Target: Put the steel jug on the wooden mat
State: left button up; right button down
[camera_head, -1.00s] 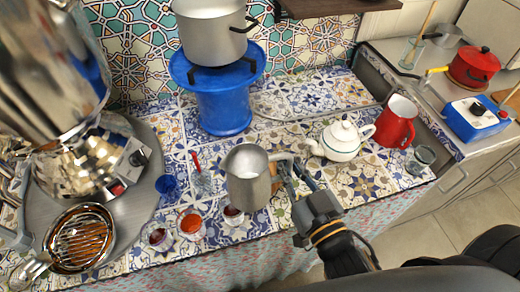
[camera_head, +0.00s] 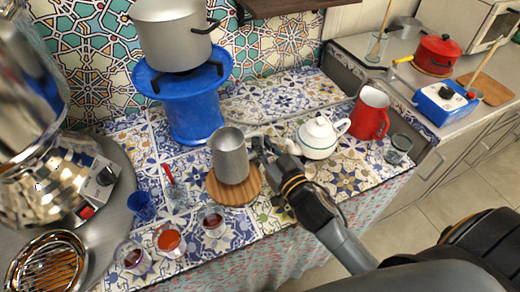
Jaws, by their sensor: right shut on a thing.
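The steel jug (camera_head: 230,158) is upright over the round wooden mat (camera_head: 251,192) in the middle of the tiled counter. Its base looks to be on the mat or just above it; I cannot tell for sure whether they touch. The jug hides the middle of the mat. My right gripper (camera_head: 262,149) is shut on the jug's handle, at the jug's right side. My left gripper is not in view.
A white teapot (camera_head: 318,138) stands close to the right of my right gripper, with a red pitcher (camera_head: 369,113) beyond it. Tea glasses (camera_head: 169,240) stand in front left. A blue stand (camera_head: 194,115) with a pot (camera_head: 175,35) is behind. A large samovar (camera_head: 38,175) fills the left.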

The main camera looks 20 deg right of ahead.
notch_tip(320, 180, down, 3)
jog(key=shift+w+f, duration=0.1)
jog(key=shift+f, duration=0.1)
jog(key=shift+s+f+b, duration=0.2)
jog(key=shift+f+b, duration=0.45)
jog(key=c, duration=1.4)
grip_release()
jog(key=shift+s+f, duration=0.1)
jog(key=shift+f, duration=0.15)
jog(key=shift+r, duration=0.1)
jog(key=shift+r+p, duration=0.45)
jog(key=shift+s+d+r+b, duration=0.1)
jog(key=shift+s+d+b, duration=0.2)
jog(key=shift+s, duration=1.6)
jog(key=shift+s+d+r+b, duration=0.15)
jog(key=shift+s+d+b, duration=0.15)
jog(key=shift+s, duration=1.6)
jog(key=shift+s+d+r+b, duration=0.1)
jog(key=shift+s+d+b, duration=0.2)
jog(key=shift+s, duration=1.6)
